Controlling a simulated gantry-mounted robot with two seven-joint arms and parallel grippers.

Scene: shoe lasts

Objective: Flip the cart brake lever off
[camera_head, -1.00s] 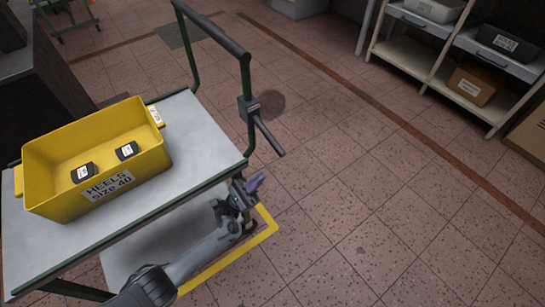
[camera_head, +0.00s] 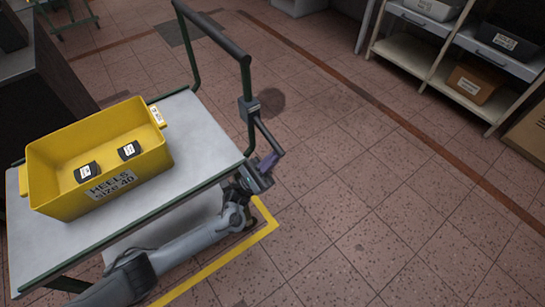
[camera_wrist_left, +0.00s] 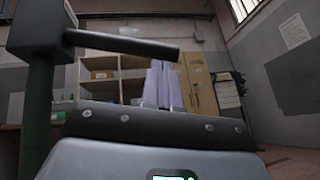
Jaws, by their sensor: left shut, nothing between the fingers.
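The cart brake lever (camera_head: 266,132) is a dark rod on a block (camera_head: 250,107) on the green post of the cart's handle. It slants down to the right in the head view. My left gripper (camera_head: 269,162) is shut and empty, its purple fingers close by the lever's free end. In the left wrist view the lever (camera_wrist_left: 120,44) runs right from its block (camera_wrist_left: 40,28), and its free end lies just above the shut fingertips (camera_wrist_left: 163,65). I cannot tell whether they touch. My right gripper is in neither view.
The cart's grey top (camera_head: 207,135) carries a yellow bin (camera_head: 60,195) labelled "HEELS size 40", with dark labelled pieces inside. Yellow floor tape (camera_head: 225,255) runs under the cart. Shelves (camera_head: 425,58) with bins stand at the back right. The tiled floor right of the cart is clear.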

